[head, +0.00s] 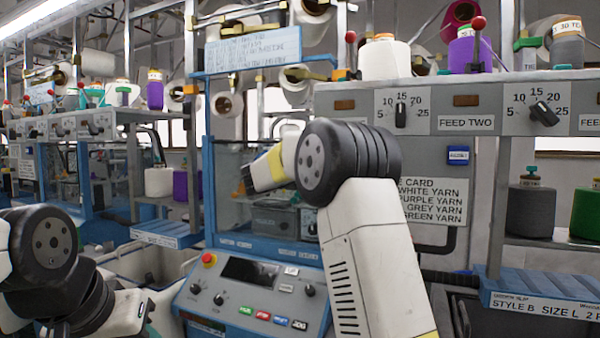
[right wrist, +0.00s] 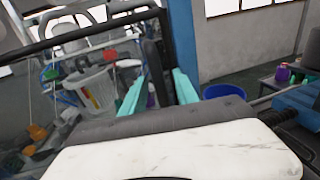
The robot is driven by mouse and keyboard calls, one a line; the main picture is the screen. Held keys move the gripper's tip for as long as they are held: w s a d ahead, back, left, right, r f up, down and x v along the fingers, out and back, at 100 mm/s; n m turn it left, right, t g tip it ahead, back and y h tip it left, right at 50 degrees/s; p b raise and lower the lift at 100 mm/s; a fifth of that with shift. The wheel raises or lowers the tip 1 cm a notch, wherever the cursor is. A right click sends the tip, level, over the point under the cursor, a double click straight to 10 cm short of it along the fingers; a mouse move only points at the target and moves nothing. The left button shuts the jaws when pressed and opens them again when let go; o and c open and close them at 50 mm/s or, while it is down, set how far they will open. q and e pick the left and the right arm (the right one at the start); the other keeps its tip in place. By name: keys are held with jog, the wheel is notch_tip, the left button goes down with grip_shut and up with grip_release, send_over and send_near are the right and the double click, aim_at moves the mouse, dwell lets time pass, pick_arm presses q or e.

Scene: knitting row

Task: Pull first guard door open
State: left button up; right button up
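In the right wrist view a dark-framed clear panel, which looks like the guard door (right wrist: 80,32), spans the left half, with machine parts visible through it. Its dark upright edge stands beside a blue post. My right gripper (right wrist: 160,78) has two teal fingers, apart, with the dark upright between them. I cannot tell whether they touch it.
A control panel (head: 245,295) with a red button stands in front of the machine. A shelf (head: 545,300) with yarn cones and a dial panel (head: 450,115) are to the right. In the right wrist view a blue bucket (right wrist: 222,92) stands beyond the post.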

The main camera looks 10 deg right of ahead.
grip_shut()
dwell(1.3)
